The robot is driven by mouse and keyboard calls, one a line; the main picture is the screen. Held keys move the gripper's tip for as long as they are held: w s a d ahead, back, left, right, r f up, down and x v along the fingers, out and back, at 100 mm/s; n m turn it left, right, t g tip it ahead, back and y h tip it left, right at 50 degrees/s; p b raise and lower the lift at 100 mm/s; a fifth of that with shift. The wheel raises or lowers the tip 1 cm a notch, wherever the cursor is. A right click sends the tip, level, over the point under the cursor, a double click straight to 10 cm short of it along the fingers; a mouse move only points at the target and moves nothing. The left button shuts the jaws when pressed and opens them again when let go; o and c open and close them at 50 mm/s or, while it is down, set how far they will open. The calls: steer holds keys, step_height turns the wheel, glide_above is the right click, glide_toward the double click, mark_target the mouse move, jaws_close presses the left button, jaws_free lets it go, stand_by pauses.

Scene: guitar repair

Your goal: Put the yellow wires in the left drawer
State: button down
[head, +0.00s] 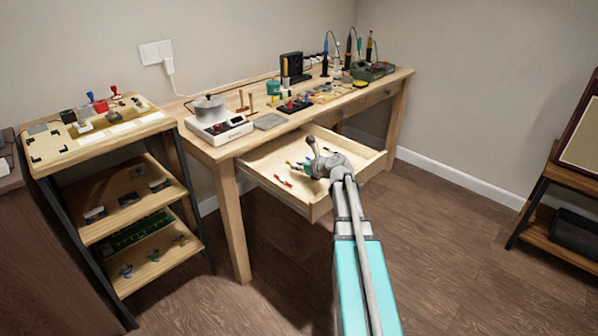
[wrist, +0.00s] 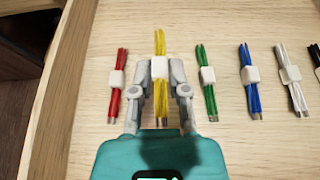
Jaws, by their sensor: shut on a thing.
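The yellow wires (wrist: 160,42) are a bundle with a white band, seen in the wrist view between my fingers. My gripper (wrist: 160,72) is shut on the bundle at its white band. In the head view my gripper (head: 312,150) is over the open left drawer (head: 262,158) of the wooden desk. The bundle is over the drawer's bottom, in line with the other bundles; I cannot tell whether it touches the bottom.
Red (wrist: 118,80), green (wrist: 206,78), blue (wrist: 250,80) and white (wrist: 291,80) wire bundles lie in the drawer on both sides. A black one (wrist: 316,62) is at the right edge. A hotplate (head: 215,120) and tools stand on the desktop. A shelf (head: 100,130) stands left.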

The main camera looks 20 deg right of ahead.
steer(key=shift+f, duration=0.15)
steer(key=shift+f+b, duration=0.3)
steer(key=shift+f+b, duration=0.3)
stand_by(0.3)
steer(key=c, duration=0.6)
jaws_free()
steer(key=shift+r, duration=0.25)
